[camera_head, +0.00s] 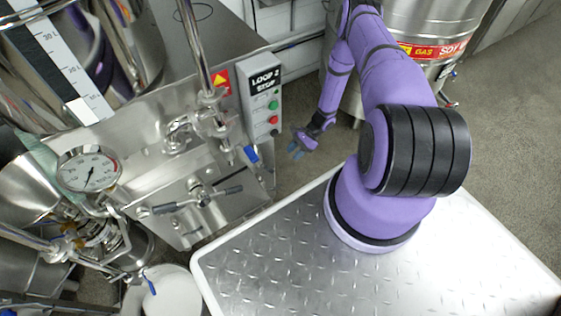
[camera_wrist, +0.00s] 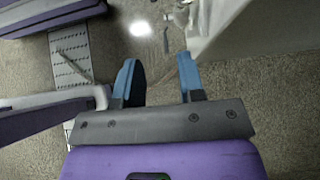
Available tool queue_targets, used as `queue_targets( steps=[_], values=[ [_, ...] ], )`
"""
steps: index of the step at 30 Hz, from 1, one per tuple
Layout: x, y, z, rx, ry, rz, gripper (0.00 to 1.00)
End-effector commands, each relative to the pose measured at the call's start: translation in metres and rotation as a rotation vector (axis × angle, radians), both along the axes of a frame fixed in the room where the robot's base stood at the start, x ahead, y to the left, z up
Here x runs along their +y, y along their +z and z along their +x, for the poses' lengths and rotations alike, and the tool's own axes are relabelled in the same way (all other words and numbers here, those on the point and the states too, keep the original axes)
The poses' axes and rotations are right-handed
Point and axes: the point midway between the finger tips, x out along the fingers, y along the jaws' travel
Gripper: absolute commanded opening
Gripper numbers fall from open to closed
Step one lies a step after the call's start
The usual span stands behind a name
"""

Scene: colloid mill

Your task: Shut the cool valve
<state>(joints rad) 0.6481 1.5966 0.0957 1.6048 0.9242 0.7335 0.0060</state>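No label reading "cool" can be made out, so I cannot tell which valve is the cool valve. A small valve with a blue-tipped lever (camera_head: 251,154) is on the machine's right side, below the button box. Another blue lever (camera_head: 149,284) is low at the front left. My gripper (camera_head: 296,150) is to the right of the first lever, apart from it. In the wrist view my gripper (camera_wrist: 156,60) has its two blue fingers spread, with nothing between them. A thin grey lever-like part (camera_wrist: 166,40) shows just beyond the fingertips; I cannot tell which valve it belongs to.
A black-handled T-bar (camera_head: 197,201) and a pressure gauge (camera_head: 89,170) are on the machine. A steel drum (camera_head: 428,25) stands behind my arm. A white bucket (camera_head: 176,294) is at the front left.

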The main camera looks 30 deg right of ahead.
Motion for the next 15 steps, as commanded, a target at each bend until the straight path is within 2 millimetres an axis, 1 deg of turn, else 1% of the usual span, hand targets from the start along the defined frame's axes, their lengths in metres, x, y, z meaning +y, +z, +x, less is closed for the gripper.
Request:
queue_targets(
  steps=[1, 3, 6, 11, 15],
  values=[
    [0.009, -0.003, -0.001, 0.000, -0.002, 0.075, 0.36],
    [0.021, -0.003, -0.001, 0.000, -0.003, 0.171, 0.36],
    [0.031, -0.001, -0.001, 0.001, 0.000, 0.274, 0.36],
    [0.040, 0.000, -0.002, 0.004, 0.007, 0.336, 0.36],
    [0.055, -0.006, -0.003, 0.006, 0.008, 0.336, 0.36]
  ],
)
